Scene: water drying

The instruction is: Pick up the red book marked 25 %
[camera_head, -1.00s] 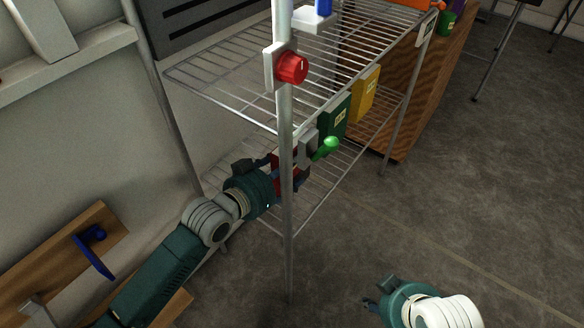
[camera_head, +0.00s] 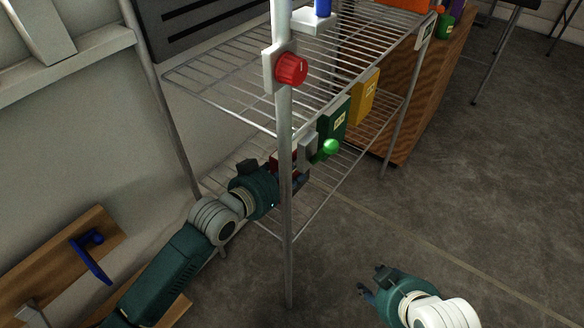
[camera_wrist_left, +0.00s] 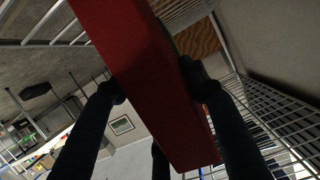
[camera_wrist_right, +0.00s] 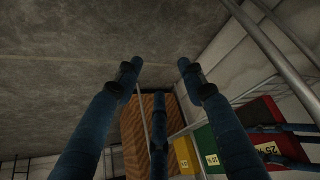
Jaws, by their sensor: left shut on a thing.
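The red book (camera_wrist_left: 150,75) fills the middle of the left wrist view, between the fingers of my left gripper (camera_wrist_left: 155,85). In the head view, the red book (camera_head: 284,159) shows only as a small patch behind the shelf post. My left gripper (camera_head: 296,180) is shut on it there, partly hidden by the post. In the right wrist view, the red book (camera_wrist_right: 262,112) shows its label "25" (camera_wrist_right: 268,148), with dark fingers across it. My right gripper (camera_head: 372,283) is empty, its fingers spread in the right wrist view (camera_wrist_right: 158,70), well away from the book.
A green book (camera_head: 334,122) and a yellow book (camera_head: 365,95) stand on the lower wire shelf (camera_head: 312,205). The post carries a red knob (camera_head: 291,69). A green-knobbed lever (camera_head: 327,150) is close to my left gripper. Open floor (camera_head: 450,210) lies to the right.

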